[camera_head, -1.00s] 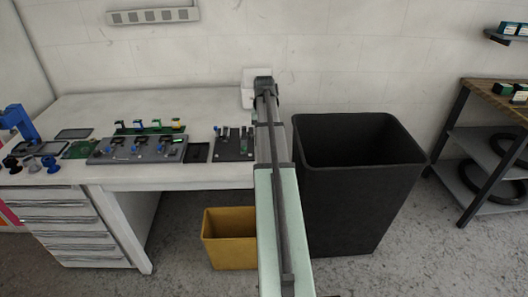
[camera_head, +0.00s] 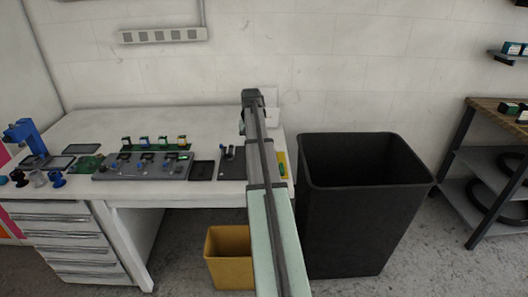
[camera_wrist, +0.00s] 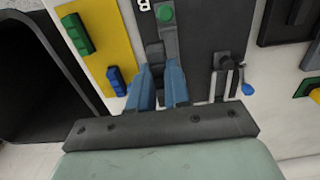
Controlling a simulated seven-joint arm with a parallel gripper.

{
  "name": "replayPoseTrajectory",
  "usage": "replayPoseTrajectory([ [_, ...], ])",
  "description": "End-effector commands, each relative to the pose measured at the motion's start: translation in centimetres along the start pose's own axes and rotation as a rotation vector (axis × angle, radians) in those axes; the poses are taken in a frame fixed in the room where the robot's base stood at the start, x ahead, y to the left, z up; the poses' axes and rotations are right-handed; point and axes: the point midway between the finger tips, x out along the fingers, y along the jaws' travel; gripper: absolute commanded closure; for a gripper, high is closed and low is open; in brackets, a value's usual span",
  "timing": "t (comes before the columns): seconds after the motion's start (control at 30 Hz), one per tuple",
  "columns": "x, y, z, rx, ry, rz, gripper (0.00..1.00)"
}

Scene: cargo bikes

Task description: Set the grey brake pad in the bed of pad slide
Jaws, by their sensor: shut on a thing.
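In the wrist view my gripper (camera_wrist: 158,88) has its two blue fingers shut on a small dark grey block (camera_wrist: 154,54), which looks like the grey brake pad. The fingers hide part of it. It is over a dark base plate (camera_wrist: 198,40) that looks like the pad slide, in line with a grey strip with a green round spot (camera_wrist: 166,14). I cannot tell whether the block touches the strip. The plate also shows in the head view (camera_head: 231,168), left of my arm. There my arm hides the fingers and the pad.
A yellow board (camera_wrist: 105,45) with a green and a blue piece lies beside the plate. A dark post and a blue-tipped lever (camera_wrist: 248,89) stand on its other side. A big black bin (camera_head: 365,215) stands right of the table. A grey fixture (camera_head: 145,167) is farther left.

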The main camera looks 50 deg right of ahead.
Motion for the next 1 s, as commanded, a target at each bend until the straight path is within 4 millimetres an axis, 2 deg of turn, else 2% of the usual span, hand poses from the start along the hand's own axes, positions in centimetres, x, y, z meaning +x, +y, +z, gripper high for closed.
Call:
replayPoseTrajectory([
  [0.1, 0.0, -1.3, -0.8, -0.001, 0.0, 0.0, 1.0],
  [0.2, 0.2, -1.6, -0.9, 0.0, 0.0, 0.0, 1.0],
  [1.0, 4.2, -1.6, -0.8, 0.001, 0.003, 0.0, 1.0],
])
